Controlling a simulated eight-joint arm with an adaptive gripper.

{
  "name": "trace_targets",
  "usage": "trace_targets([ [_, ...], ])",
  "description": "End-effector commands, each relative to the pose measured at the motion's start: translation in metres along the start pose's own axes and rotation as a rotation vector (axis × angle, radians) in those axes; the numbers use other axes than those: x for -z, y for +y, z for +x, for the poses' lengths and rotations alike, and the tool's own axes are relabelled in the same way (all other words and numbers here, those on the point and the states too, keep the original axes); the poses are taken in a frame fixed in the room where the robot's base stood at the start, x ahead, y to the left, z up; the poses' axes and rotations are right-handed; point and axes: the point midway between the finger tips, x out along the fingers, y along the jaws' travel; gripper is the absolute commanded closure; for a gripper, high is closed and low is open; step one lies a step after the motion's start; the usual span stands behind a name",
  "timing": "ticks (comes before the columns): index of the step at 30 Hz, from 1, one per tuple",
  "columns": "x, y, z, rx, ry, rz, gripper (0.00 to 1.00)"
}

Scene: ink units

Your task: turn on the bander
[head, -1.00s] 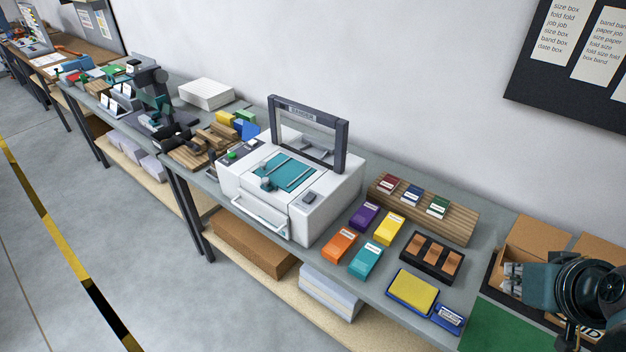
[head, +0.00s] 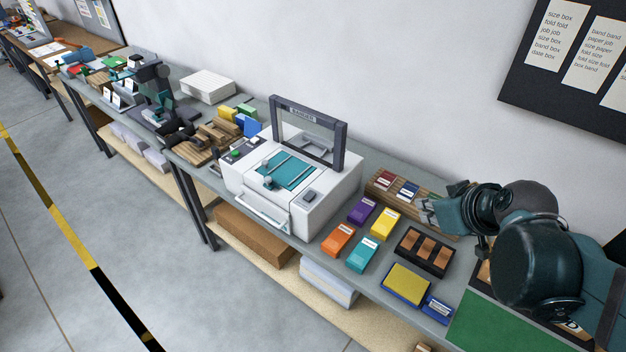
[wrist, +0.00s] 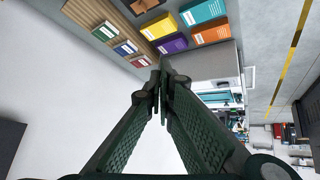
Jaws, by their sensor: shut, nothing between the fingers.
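The bander (head: 285,185) is a white machine on the grey bench, with a dark labelled arch (head: 310,130) over a teal bed (head: 287,170). A dark switch (head: 309,196) sits on its front right top. A small panel with a green button (head: 235,154) is at its left side. My gripper (head: 426,212) is right of the bander, above the wooden stamp rack, and apart from the machine. In the wrist view its fingers (wrist: 163,88) are closed together and empty. The bander (wrist: 212,62) shows there beyond the fingertips, partly hidden by them.
Purple, yellow, orange and teal boxes (head: 361,253) lie on the bench between bander and arm. A wooden rack (head: 378,190), a dark tray (head: 424,252) and a yellow pad (head: 405,285) are near. The wall (head: 400,80) is behind. The space above the boxes is free.

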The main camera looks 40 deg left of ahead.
Motion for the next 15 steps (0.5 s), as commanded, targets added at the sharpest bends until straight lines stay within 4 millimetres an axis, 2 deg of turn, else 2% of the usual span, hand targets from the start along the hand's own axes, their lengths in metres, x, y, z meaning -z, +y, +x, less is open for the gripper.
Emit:
trace_targets([
  [1, 0.012, -0.006, 0.003, 0.015, 0.007, -0.024, 1.00],
  [3, 0.023, -0.014, 0.009, 0.032, 0.017, -0.055, 1.00],
  [15, 0.084, -0.068, 0.043, 0.131, 0.077, -0.238, 1.00],
])
